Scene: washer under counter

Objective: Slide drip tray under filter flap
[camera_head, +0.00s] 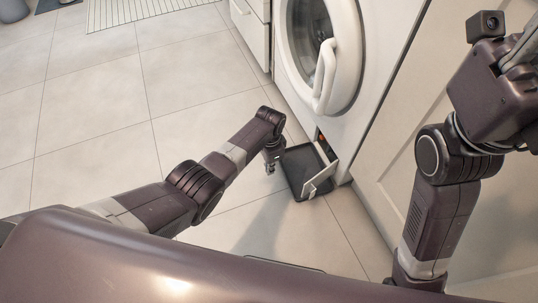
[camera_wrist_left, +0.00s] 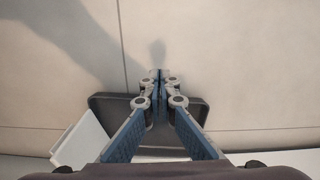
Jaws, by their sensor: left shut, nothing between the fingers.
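The dark, shallow drip tray (camera_head: 294,172) lies on the floor against the washer's lower front. Its inner end reaches beneath the open filter flap (camera_head: 321,181), a pale panel hanging out over the tray's right side. In the left wrist view, the tray (camera_wrist_left: 108,104) is partly hidden behind my fingers, and the flap (camera_wrist_left: 83,145) is at the left. My left gripper (camera_head: 270,170) is shut and empty at the tray's outer left side; its closed fingertips (camera_wrist_left: 159,74) extend past the tray's rim. I cannot tell whether they touch it.
The white washer (camera_head: 352,105) has its round door (camera_head: 318,55) closed. A small orange part (camera_head: 322,139) shows in the opening behind the flap. A cabinet panel (camera_head: 425,185) stands at right, near my raised right arm.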

